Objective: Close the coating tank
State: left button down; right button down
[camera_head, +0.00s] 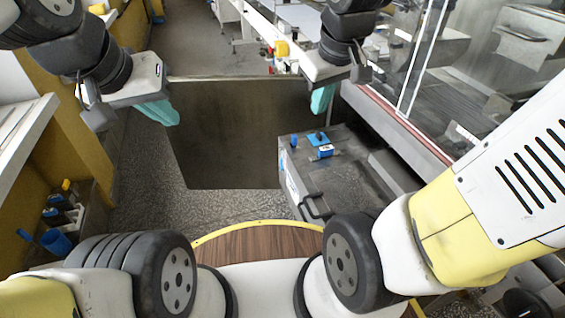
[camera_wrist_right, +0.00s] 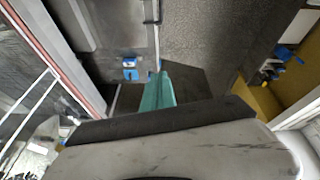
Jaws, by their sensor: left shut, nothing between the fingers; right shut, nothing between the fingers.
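A grey metal box-shaped unit (camera_head: 345,178), which looks like the coating tank, stands at centre right. It has blue fittings (camera_head: 322,150) on top and a dark bar handle (camera_head: 318,208) on its near side. I cannot tell which part is its lid or how far it is open. My right gripper (camera_head: 322,99) has teal fingers, shut and empty, beyond the tank's far end. In the right wrist view the same fingers (camera_wrist_right: 158,92) hang near a blue fitting (camera_wrist_right: 130,68). My left gripper (camera_head: 159,112) is shut and empty, well left of the tank.
A large dark flat panel (camera_head: 225,135) lies between my grippers; I cannot tell whether it is flat on the floor. A glass-sided machine (camera_head: 480,80) stands right of the tank. A yellow-sided counter (camera_head: 75,125) runs along the left, with bottles (camera_head: 60,215) low beside it.

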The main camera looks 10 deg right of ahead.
aim_at(368, 162)
jog(key=w+a+f+n+g+h, duration=0.1)
jog(key=w+a+f+n+h, duration=0.15)
jog(key=w+f+n, duration=0.45)
jog(key=w+a+f+n+g+h, duration=0.1)
jog(key=w+a+f+n+g, duration=0.15)
jog(key=w+f, duration=0.45)
jog(key=a+f+n+h, duration=0.1)
jog(key=a+f+n, duration=0.2)
jog(key=f, duration=0.6)
jog(key=a+f+n+h, duration=0.1)
jog(key=a+f+n, duration=0.15)
jog(key=f, duration=0.65)
jog(key=w+d+f+n, duration=0.1)
jog(key=w+d+f, duration=0.1)
jog(key=d+f, duration=0.5)
jog(key=shift+a+x, duration=0.25)
jog(key=shift+x, duration=1.25)
jog(key=shift+s+d+f+y, duration=0.1)
jog(key=shift+d+f+y, duration=0.05)
jog(key=shift+y, duration=0.1)
jog(key=w+d, duration=0.2)
jog(key=d, duration=0.8)
jog(key=w+d, duration=0.2)
jog(key=d, duration=0.8)
jog(key=w+d, duration=0.2)
jog(key=d, duration=0.9)
jog(key=shift+w+d, duration=0.15)
jog(key=shift+w, duration=0.1)
